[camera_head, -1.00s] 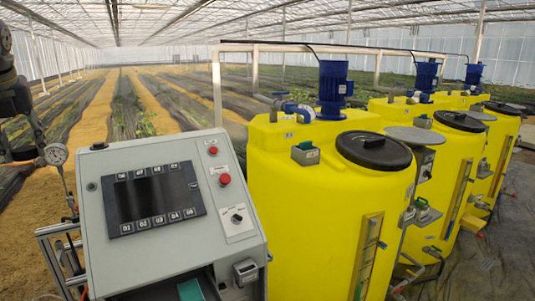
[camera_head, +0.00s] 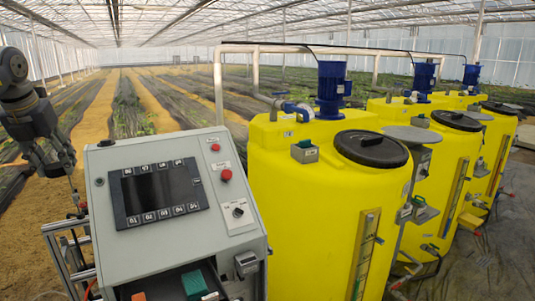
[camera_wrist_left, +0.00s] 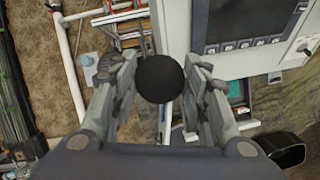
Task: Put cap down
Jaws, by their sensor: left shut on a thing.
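A round black cap (camera_wrist_left: 160,78) sits between the fingers of my left gripper (camera_wrist_left: 157,76) in the left wrist view, and the gripper is shut on it. In the head view my left gripper (camera_head: 60,163) hangs at the left, fingers pointing down, beside the grey control console (camera_head: 110,240). The cap cannot be made out clearly there. In the left wrist view the gripper is above the console's left side, with a frame and an open drawer below. My right gripper is not in view.
The console's open drawer (camera_head: 215,272) holds a green item (camera_head: 195,284) and an orange one (camera_head: 138,296). A metal frame (camera_head: 60,245) stands left of the console. Yellow tanks (camera_head: 310,200) with black lids (camera_head: 371,149) stand to the right.

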